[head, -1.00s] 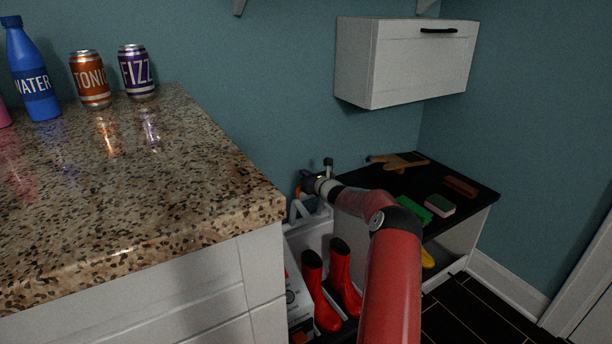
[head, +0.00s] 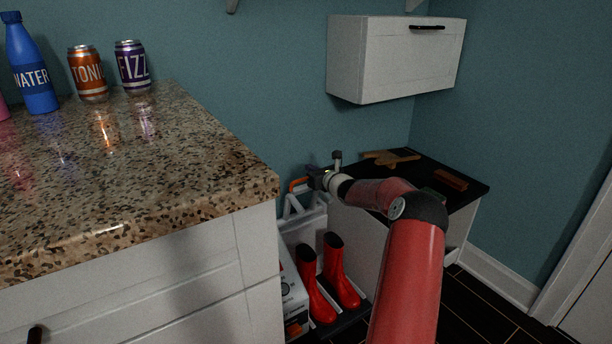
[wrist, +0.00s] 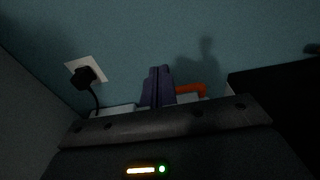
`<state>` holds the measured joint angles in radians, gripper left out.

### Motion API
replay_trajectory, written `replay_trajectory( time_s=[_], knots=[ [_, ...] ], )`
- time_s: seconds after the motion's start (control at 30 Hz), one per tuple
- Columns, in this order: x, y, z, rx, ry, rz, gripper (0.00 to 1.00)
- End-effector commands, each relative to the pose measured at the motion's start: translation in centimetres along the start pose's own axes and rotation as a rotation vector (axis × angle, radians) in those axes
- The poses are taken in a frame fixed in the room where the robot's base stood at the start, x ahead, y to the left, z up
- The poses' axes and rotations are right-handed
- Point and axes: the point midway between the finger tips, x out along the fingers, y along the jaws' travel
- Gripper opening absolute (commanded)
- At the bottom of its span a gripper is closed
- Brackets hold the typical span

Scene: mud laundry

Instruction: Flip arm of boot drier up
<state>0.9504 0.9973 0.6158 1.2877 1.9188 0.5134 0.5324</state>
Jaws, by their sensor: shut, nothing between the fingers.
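The boot drier (head: 306,220) is a pale grey-white frame standing against the wall behind the red boots, in the gap right of the counter. An orange piece (head: 298,184) shows at its top. It also shows as an orange bar (wrist: 190,90) in the wrist view. My gripper (head: 312,174) is at the top of the drier, just right of the orange piece. In the wrist view the dark fingers of my gripper (wrist: 158,84) are together and empty, left of the orange bar and overlapping it in view. I cannot tell whether they touch. The drier's lower part is hidden.
The speckled counter (head: 150,190) fills the left. Red boots (head: 335,270) stand below my arm. A black-topped bench (head: 440,170) is to the right, with a white wall cabinet (head: 395,60) above. A plug in a wall outlet (wrist: 86,70) is left of my fingers.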

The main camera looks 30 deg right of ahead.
Motion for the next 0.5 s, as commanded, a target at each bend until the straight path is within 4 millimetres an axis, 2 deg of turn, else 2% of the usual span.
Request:
replay_trajectory(
  time_s=[0.1,0.2,0.5],
  knots=[
    [-1.8,-0.1,1.3,-0.001,0.001,-0.002,0.0],
    [-2.6,0.0,2.0,0.0,0.001,-0.001,0.0],
    [-3.4,0.0,2.6,0.001,0.0,-0.001,0.0]
  ],
)
